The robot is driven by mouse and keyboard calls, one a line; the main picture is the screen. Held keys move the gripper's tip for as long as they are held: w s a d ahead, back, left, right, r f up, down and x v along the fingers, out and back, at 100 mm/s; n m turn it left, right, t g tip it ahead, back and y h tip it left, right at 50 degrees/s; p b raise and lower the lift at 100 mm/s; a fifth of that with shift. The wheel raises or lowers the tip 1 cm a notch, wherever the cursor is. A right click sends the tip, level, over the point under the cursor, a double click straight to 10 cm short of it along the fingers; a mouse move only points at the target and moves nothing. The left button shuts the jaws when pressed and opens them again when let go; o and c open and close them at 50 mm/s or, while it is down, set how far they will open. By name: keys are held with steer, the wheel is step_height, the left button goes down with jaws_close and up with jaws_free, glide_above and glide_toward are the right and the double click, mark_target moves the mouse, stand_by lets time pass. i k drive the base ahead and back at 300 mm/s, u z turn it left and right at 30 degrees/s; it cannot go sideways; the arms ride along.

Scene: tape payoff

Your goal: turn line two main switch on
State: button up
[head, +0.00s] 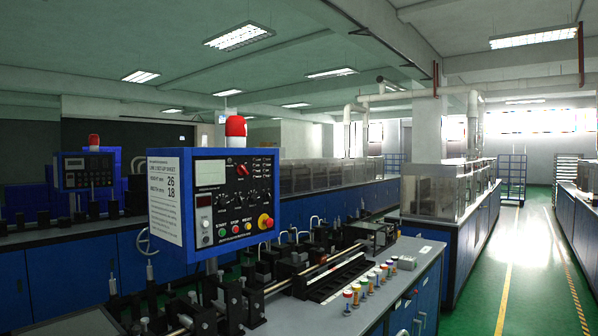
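A blue control box (212,205) stands on a post at the centre left, with a red beacon (236,127) on top. Its dark face carries a red rotary knob (241,170), a blank display, small dials, a row of coloured buttons and a red-and-yellow stop button (265,221). The knob's position is too small to read. A white sheet (165,198) with the numbers 26 and 18 is on its left side. A second control box (87,171) with a red beacon stands farther back at left. My gripper is not in view.
A long machine bench (398,262) with blue cabinets runs under the near box. A green floor aisle (520,265) with yellow lines is open at right, flanked by more blue cabinets (579,220).

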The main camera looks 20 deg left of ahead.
mark_target(241, 169)
steer(key=u, duration=0.3)
steer(key=i, duration=1.1)
steer(key=u, duration=0.6)
